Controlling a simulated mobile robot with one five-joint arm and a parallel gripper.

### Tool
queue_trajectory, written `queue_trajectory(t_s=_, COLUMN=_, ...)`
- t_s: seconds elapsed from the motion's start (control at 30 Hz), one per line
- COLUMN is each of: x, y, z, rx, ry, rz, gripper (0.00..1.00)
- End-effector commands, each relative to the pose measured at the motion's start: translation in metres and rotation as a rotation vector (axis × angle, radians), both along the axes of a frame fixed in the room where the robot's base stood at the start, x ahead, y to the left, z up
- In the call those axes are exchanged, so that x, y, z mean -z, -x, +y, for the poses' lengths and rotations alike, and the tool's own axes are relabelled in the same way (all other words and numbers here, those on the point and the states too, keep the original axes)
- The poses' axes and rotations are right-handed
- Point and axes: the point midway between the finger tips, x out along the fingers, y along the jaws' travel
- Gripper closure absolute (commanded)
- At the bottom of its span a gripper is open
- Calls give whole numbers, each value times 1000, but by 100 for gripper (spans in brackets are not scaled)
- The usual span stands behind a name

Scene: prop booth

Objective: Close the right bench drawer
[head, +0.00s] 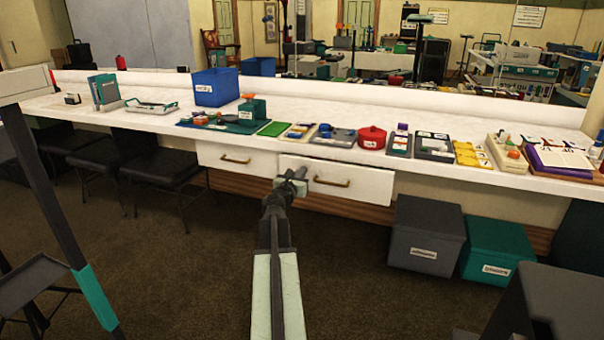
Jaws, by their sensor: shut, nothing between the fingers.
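The right bench drawer (362,186) has a white front and a brass handle (331,181), under the white bench top (330,168). Its front looks larger and set further out than the left drawer's, so it appears somewhat open; how far is hard to tell. The left bench drawer (215,155) looks flush, with its own brass handle. My gripper (292,177) is shut and empty. It is in front of the right drawer's left end, left of the handle, and hides part of that front. I cannot tell whether it touches the drawer.
A grey box (427,232) and a teal box (497,248) stand on the floor right of the drawers. Dark stools (160,163) stand to the left. A teal-marked post (90,290) rises at near left. Several trays and props line the bench top. The carpet before the drawers is clear.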

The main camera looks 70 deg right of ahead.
Motion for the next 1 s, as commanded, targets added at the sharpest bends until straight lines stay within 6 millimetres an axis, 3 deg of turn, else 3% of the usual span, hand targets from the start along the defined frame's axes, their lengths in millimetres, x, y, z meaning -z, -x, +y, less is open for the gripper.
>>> queue_trajectory(t_s=0.3, x=0, y=-4, z=-46, rx=1, ry=0, rz=0, gripper=100)
queue_trajectory(t_s=0.67, x=-2, y=-3, z=-51, rx=-2, ry=2, rz=3, gripper=100)
queue_trajectory(t_s=0.83, x=-2, y=-4, z=-30, rx=-4, ry=2, rz=3, gripper=100)
queue_trajectory(t_s=1.0, x=-1, y=-1, z=19, rx=-4, ry=2, rz=-1, gripper=100)
